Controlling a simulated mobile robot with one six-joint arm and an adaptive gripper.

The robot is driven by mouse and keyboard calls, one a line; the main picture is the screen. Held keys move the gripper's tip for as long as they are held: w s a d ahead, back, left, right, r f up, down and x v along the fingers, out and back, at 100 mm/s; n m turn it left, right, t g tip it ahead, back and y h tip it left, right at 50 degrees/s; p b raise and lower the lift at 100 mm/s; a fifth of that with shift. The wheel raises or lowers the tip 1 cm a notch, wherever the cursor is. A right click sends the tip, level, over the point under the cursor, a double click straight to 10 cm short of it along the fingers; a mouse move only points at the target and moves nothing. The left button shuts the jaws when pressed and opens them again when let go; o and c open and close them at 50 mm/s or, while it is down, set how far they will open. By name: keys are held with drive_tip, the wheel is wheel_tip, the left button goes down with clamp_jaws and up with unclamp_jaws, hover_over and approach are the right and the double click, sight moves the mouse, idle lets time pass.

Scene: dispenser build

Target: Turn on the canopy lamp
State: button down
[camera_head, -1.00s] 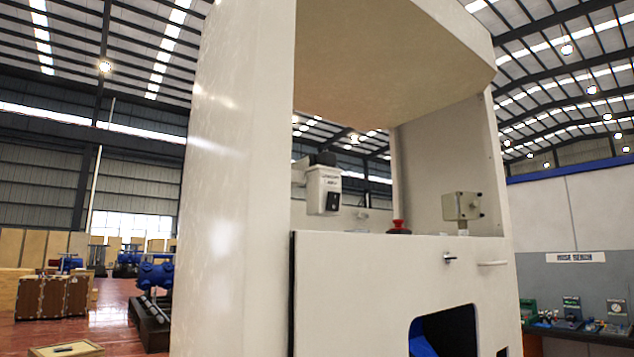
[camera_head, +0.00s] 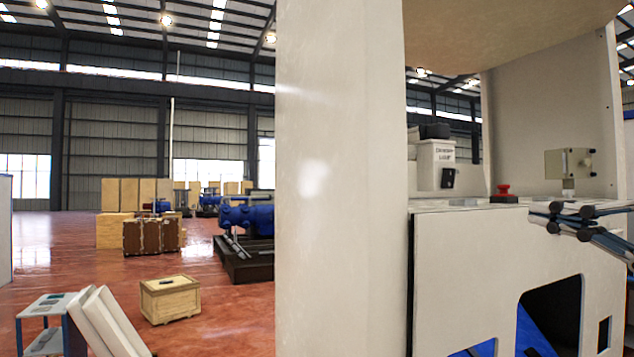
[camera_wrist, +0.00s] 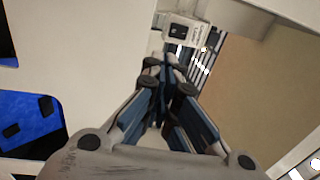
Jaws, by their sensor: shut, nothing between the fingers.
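The canopy lamp's switch box (camera_head: 437,157) is a small white box with a dark top, a printed label and a black switch (camera_head: 448,178) on its front. It stands behind the front panel, inside the white booth's opening. The box also shows at the top of the wrist view (camera_wrist: 186,30), beyond the fingertips. My gripper (camera_head: 548,216) enters from the right edge, in front of the panel's top edge, right of the box and apart from it. In the wrist view my gripper (camera_wrist: 165,76) is shut and empty. No lit lamp is seen under the canopy (camera_head: 520,28).
A red button (camera_head: 503,190) and a grey-beige box on a post (camera_head: 568,164) stand along the ledge right of the switch box. The booth's wide white side wall (camera_head: 340,180) stands left of the opening. Wooden crates (camera_head: 170,299) and blue machinery lie on the red floor further left.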

sight(448, 178)
drive_tip(key=s+r, duration=0.2)
drive_tip(key=r, duration=0.1)
drive_tip(key=shift+r+t, duration=0.2)
drive_tip(key=shift+t, duration=0.1)
drive_tip(key=shift+w, duration=0.1)
drive_tip(key=p+x, duration=0.2)
drive_tip(key=x, duration=1.2)
drive_tip(key=shift+a, duration=0.1)
drive_tip(key=shift+r+p, duration=0.1)
drive_tip(key=shift+p, duration=0.25)
